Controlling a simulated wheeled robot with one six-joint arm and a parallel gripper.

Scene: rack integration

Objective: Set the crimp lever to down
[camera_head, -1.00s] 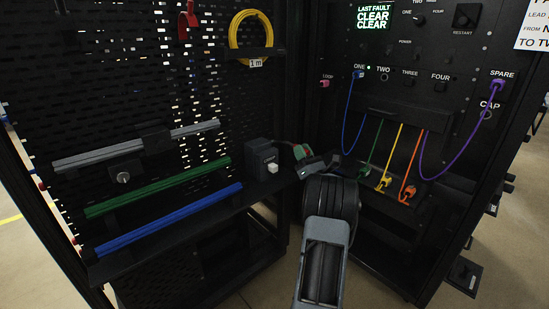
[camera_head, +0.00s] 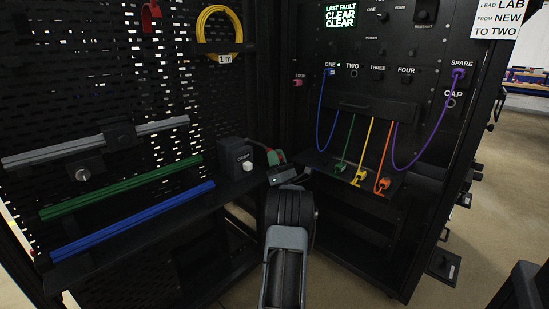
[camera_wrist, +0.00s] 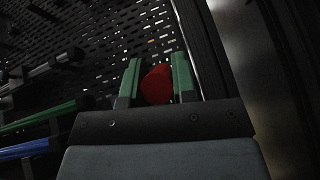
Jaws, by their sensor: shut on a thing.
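The crimp tool (camera_head: 236,158) is a dark box with a pale block on its front, standing on the shelf at the inner corner. A dark lever arm (camera_head: 260,146) runs from its top toward the right, slanting slightly down to my gripper (camera_head: 276,158). In the wrist view my gripper (camera_wrist: 156,80) has its two green fingers on either side of the red rounded lever knob (camera_wrist: 156,86), shut on it. In the head view the knob is small and mostly hidden by the fingers.
Green (camera_head: 125,186) and blue (camera_head: 135,220) bars lie left of the crimp tool, below a grey bar (camera_head: 60,148). A yellow cable coil (camera_head: 219,30) hangs above. Colored cables hang from the panel (camera_head: 385,112) at right, close to my arm.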

